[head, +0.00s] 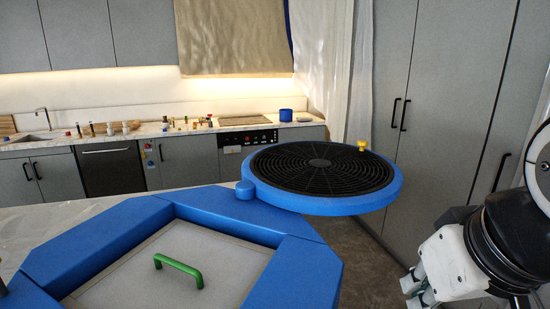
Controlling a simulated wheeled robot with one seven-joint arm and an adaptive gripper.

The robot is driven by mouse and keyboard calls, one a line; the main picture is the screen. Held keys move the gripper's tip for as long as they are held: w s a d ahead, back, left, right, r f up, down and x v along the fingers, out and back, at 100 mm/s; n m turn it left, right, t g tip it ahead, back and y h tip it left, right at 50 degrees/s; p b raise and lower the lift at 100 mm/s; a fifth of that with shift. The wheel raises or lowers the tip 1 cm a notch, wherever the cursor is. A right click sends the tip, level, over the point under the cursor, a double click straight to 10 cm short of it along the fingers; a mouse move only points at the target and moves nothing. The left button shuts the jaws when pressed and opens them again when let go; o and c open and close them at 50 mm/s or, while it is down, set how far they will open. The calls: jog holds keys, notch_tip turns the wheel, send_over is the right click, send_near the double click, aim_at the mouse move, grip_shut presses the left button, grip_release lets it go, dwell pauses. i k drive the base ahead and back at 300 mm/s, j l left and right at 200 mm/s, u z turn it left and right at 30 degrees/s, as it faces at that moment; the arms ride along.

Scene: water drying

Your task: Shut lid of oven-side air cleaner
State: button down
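The air cleaner's blue body (80,252) fills the lower left of the head view, with a recessed grey panel and a green handle (178,270). A round lid with a blue rim (330,206) and black spiral grille (320,165) is swung out to the back right. It joins the body near a blue round pivot (245,190). A yellow knob (362,145) stands on its far right edge. My gripper (416,291) is at the lower right, apart from the lid and in front of it. Its white fingers are partly seen, so their opening is unclear.
A marble counter (40,232) lies beside the body. Behind are an oven (247,138), a blue pot (286,115) and several small items on the back counter (150,130). Tall grey cabinets (440,90) stand at the right. Floor shows between lid and cabinets.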

aim_at(313, 178)
jog(key=u, duration=0.45)
jog(key=l+u, duration=0.15)
jog(key=u, duration=0.3)
jog(key=l+u, duration=0.1)
jog(key=u, duration=0.4)
jog(key=l+u, duration=0.1)
jog(key=u, duration=0.8)
jog(key=l+u, duration=0.15)
jog(key=u, duration=0.75)
jog(key=k+u, duration=0.1)
jog(key=u, duration=0.4)
jog(key=k+l+u, duration=0.1)
jog(key=u, duration=0.15)
jog(key=k+u, duration=0.3)
jog(key=k+z, duration=0.2)
jog(key=z, duration=0.2)
jog(key=k+l+z, duration=0.15)
jog(key=z, duration=0.2)
jog(key=l+z, duration=0.1)
jog(key=z, duration=0.4)
jog(key=k+l+z, duration=0.1)
jog(key=z, duration=0.35)
jog(key=l+z, duration=0.2)
jog(key=z, duration=0.3)
jog(key=l+z, duration=0.15)
jog(key=z, duration=0.3)
jog(key=i+l+z, duration=0.1)
jog(key=z, duration=0.2)
jog(key=i+l+z, duration=0.15)
jog(key=z, duration=0.15)
